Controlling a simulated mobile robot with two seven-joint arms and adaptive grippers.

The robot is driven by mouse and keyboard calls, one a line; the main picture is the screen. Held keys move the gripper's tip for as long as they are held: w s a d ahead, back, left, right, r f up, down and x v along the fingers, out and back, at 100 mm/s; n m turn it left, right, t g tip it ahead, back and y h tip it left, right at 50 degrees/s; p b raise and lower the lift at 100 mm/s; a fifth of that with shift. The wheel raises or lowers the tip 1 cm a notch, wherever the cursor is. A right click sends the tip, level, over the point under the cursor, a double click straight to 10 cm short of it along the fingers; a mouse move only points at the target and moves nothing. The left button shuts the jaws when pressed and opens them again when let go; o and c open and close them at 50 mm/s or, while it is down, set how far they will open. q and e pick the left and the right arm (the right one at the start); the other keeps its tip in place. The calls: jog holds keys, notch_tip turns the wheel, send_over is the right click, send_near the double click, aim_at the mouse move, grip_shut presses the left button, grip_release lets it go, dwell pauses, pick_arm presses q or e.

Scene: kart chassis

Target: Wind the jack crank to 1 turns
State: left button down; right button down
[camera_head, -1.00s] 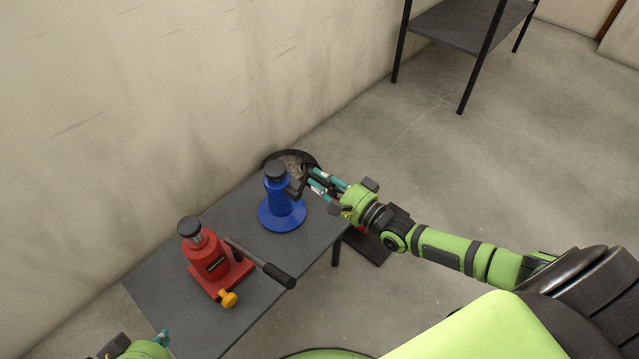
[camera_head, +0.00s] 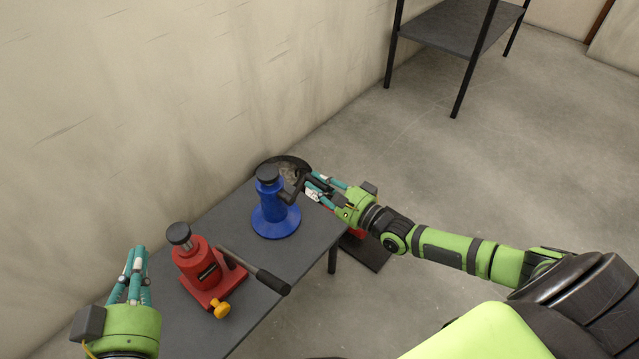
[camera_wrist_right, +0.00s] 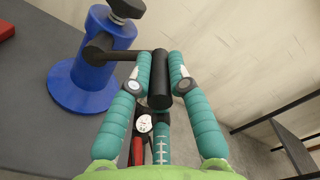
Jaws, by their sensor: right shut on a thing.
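A blue screw jack (camera_head: 273,205) with a black cap stands upright on the grey table. Its black crank (camera_head: 294,190) comes out of the side toward my right gripper. My right gripper (camera_head: 313,188) is shut on the crank handle. In the right wrist view the blue jack (camera_wrist_right: 95,60) is at the upper left, and the dark crank handle (camera_wrist_right: 160,85) sits between the teal fingers of the right gripper (camera_wrist_right: 161,70). My left gripper (camera_head: 137,262) is at the lower left with its teal fingers pointing up, apart from the jack; its gap is unclear.
A red bottle jack (camera_head: 205,270) with a black-gripped lever (camera_head: 262,278) and a yellow knob stands on the grey table (camera_head: 190,335), left of the blue jack. A dark round object (camera_head: 285,163) is behind the table. A wall runs along the far side.

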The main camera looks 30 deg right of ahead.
jog(key=c, duration=1.2)
grip_release()
jog(key=shift+o, duration=0.2)
jog(key=v, duration=1.2)
